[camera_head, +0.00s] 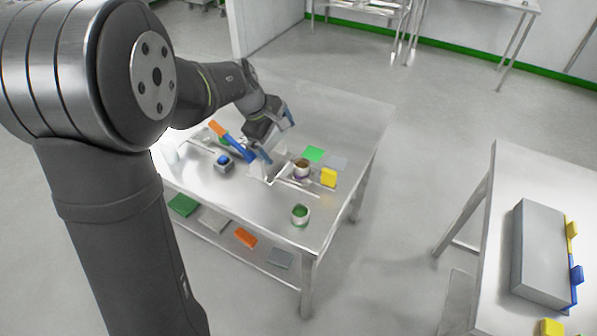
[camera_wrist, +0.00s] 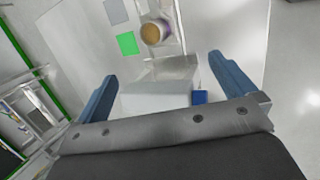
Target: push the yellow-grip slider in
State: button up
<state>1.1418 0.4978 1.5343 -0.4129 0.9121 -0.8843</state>
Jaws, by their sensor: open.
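A yellow block (camera_head: 328,177) stands on the steel table near the right end of a thin pale rail. A second yellow piece (camera_head: 572,228) sticks out from the long side of a grey box (camera_head: 540,250) on the right-hand table, beside a blue piece (camera_head: 576,275). I cannot tell for certain which yellow piece is the slider's grip. My gripper (camera_head: 276,136) is open above the first table, left of the yellow block and far from the grey box. In the wrist view its blue fingers (camera_wrist: 165,88) stand apart above a pale block (camera_wrist: 155,97); contact is unclear.
Near my gripper are a brown-filled cup (camera_head: 302,169), an orange-and-blue handle (camera_head: 230,140) and a blue-topped box (camera_head: 223,164). A green-filled cup (camera_head: 300,215) stands nearer the front. Green (camera_head: 314,154) and grey squares lie behind. Open floor separates the two tables.

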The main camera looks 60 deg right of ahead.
dwell(0.4)
jog(key=shift+s+d, duration=0.1)
jog(key=shift+s, duration=0.05)
jog(key=c, duration=0.5)
jog(key=s+d+m, duration=0.1)
jog(key=s+m, duration=0.1)
jog(key=m, duration=0.1)
jog(key=s+d+m+y, duration=0.1)
jog(key=s+d+m, duration=0.1)
jog(key=m, duration=0.1)
jog(key=s+d+m+y, duration=0.1)
jog(key=s+m, duration=0.1)
jog(key=m, duration=0.1)
jog(key=shift+s+d+r, duration=0.2)
jog(key=shift+s+r, duration=0.05)
jog(key=shift+r, duration=0.05)
jog(key=c, duration=0.3)
jog(key=m+t+y, duration=0.2)
jog(key=m, duration=0.7)
send_over(329, 171)
notch_tip(329, 171, down, 16)
jog(key=shift+f, duration=0.2)
